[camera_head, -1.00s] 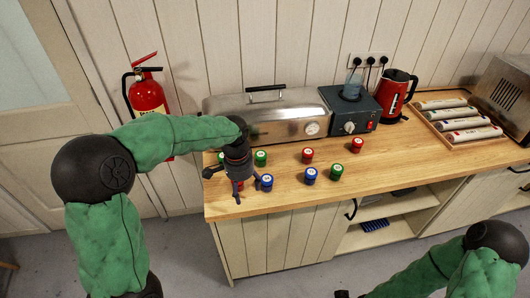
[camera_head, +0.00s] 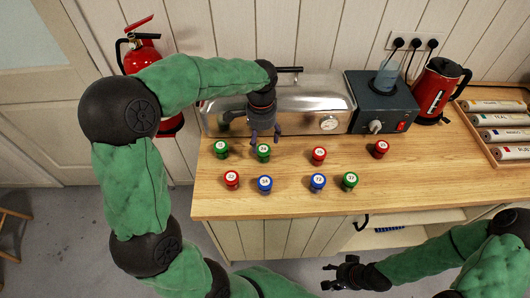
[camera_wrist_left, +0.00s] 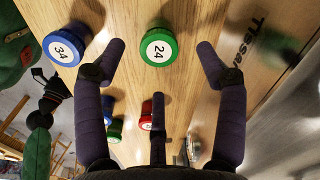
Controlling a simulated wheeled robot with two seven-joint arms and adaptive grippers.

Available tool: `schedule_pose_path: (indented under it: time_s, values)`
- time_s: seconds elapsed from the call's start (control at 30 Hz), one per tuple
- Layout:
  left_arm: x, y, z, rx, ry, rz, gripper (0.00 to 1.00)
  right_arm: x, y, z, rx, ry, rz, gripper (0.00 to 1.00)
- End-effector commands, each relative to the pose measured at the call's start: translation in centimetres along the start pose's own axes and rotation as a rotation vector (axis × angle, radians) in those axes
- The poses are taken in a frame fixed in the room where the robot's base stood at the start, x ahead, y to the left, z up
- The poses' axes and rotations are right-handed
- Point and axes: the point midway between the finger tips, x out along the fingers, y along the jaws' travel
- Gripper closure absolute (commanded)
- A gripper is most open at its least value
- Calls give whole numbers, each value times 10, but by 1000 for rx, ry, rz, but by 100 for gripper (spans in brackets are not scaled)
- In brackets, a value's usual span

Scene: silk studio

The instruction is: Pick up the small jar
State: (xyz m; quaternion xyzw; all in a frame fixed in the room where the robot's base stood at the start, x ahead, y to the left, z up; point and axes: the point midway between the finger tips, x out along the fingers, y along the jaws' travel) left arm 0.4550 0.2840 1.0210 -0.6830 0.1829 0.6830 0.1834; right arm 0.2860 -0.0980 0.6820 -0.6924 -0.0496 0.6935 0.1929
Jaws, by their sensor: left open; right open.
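Several small jars with round numbered white lids stand on the wooden counter: green jars (camera_head: 221,149), (camera_head: 264,152) and (camera_head: 350,181), red jars (camera_head: 232,181), (camera_head: 319,155) and (camera_head: 381,149), and blue jars (camera_head: 265,184) and (camera_head: 317,181). My left gripper (camera_head: 265,138) is open and empty, just behind the second green jar from the left. In the left wrist view, green jar 24 (camera_wrist_left: 158,48) shows between the open fingers (camera_wrist_left: 161,52), with blue jar 34 (camera_wrist_left: 66,45) to its left. My right gripper (camera_head: 342,271) is open and empty, low in front of the counter.
A steel box with a gauge (camera_head: 300,103) stands close behind my left gripper. A dark blue appliance (camera_head: 380,100), a red kettle (camera_head: 433,91) and a tray of rolls (camera_head: 466,112) are to the right. A fire extinguisher (camera_head: 145,57) hangs left. The front counter strip (camera_head: 290,205) is clear.

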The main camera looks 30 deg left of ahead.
Motion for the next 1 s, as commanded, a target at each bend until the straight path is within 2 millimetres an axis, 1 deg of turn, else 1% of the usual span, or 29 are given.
schedule_pose_path:
  time_s: [0.03, 0.1, 0.27, 0.37, 0.6, 0.67, 0.77, 0.93, 0.97, 1.0]
  values:
    - [9, 0, 0, 0, -2, 1, 28, 4, 1, 0, 0, 0, 0, 47]
    - [15, 0, 0, 0, 0, 1, 28, 5, 2, -1, 0, 1, 0, 47]
    - [21, 1, 0, 0, 0, 1, 28, 6, 2, -1, 0, 1, 0, 47]
    - [28, 2, -1, 1, 0, 1, 28, 10, 3, -1, 0, 1, 0, 47]
    - [62, 4, -3, -1, -1, 2, 28, 25, 9, -2, 0, 1, 0, 47]
    - [68, 4, -3, -1, -1, 1, 28, 27, 10, -2, 0, 1, 0, 47]
    - [72, 3, -3, -1, 1, 0, 28, 27, 10, -2, 0, 1, 0, 47]
    - [70, 4, -4, 0, 1, 0, 28, 26, 9, -2, 0, 1, 0, 47]
    - [70, 4, -4, 0, 1, 0, 34, 26, 9, -2, 0, 1, 0, 47]
    - [70, 4, -4, 0, 1, 0, 45, 26, 9, -2, 0, 1, 0, 47]
